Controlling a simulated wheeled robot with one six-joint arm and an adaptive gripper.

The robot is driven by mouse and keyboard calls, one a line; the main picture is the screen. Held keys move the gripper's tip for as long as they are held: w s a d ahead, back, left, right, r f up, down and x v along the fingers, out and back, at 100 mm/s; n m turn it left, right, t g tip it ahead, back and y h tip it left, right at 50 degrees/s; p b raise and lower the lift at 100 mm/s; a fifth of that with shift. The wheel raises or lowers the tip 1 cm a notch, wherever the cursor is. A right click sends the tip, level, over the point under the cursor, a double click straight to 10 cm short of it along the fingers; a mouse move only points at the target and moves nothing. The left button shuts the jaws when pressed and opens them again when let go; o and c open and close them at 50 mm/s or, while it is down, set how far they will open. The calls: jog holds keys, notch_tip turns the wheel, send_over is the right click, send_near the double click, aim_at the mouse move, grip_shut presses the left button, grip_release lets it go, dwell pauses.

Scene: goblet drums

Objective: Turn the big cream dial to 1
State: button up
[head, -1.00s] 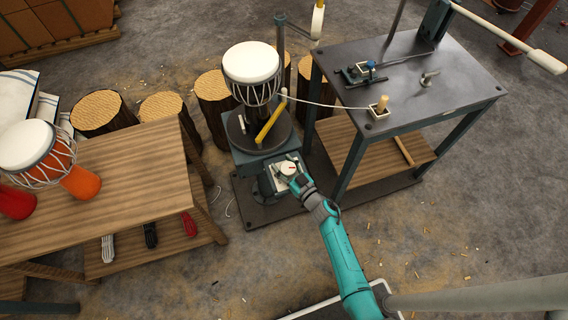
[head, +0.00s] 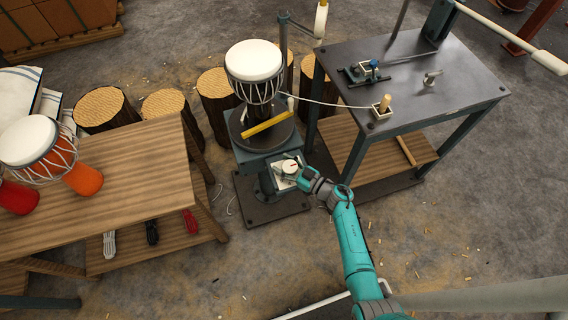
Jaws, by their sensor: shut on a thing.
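The big cream dial (head: 288,168) sits on the pale plate of a control box (head: 278,181) at the front of the drum stand. A short dark mark shows on the dial's face; the numbers are too small to read. My gripper (head: 296,170) reaches in from the right and is shut on the dial at its right side. The fingers hide part of the dial's rim.
Above the dial is a dark round turntable (head: 245,135) with a yellow bar (head: 268,126) and a goblet drum (head: 254,64). A metal table (head: 440,100) stands right, a wooden table (head: 110,205) left.

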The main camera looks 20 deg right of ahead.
dwell(0.3)
jog(key=o, duration=0.9)
jog(key=shift+s+d, duration=0.1)
jog(key=v, duration=1.2)
